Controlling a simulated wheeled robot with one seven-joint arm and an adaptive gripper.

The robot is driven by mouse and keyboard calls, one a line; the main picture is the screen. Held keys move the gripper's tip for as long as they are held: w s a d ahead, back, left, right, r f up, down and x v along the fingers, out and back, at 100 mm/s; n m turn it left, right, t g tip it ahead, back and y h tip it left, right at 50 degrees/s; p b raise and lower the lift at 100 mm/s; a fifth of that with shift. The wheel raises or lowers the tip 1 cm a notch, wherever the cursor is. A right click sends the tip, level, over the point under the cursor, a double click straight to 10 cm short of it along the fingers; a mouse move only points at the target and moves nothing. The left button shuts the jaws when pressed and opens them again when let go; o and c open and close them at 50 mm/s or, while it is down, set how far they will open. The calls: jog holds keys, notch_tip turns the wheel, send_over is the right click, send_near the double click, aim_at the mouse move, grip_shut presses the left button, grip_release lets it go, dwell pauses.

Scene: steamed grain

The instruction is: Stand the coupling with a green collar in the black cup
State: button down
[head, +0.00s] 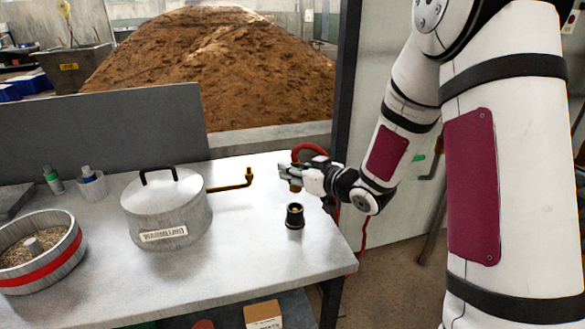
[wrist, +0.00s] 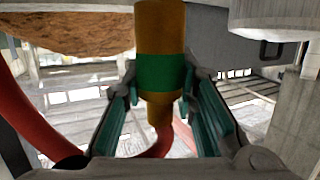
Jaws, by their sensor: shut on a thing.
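The coupling is a brass-coloured cylinder with a green collar (wrist: 160,72), upright between the fingers in the wrist view. My gripper (wrist: 160,88) is shut on it at about the collar. In the head view my gripper (head: 287,172) is above the table, and a small brass part of the coupling (head: 295,188) shows below the fingers; its collar is hidden there. The black cup (head: 295,217) stands on the table just below the gripper in that view, with a pale band near its top. The coupling appears apart from the cup.
A red-banded grain tub (head: 38,262) is at far left. A red hose (head: 308,148) arcs behind my gripper. The table's front middle (head: 215,275) is clear.

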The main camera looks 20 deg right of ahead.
jog(key=shift+f+b, duration=1.5)
jog(key=shift+f, duration=0.65)
jog(key=shift+f+b, duration=1.8)
jog(key=shift+f, duration=0.3)
dwell(0.8)
jog(key=c, duration=1.2)
grip_release()
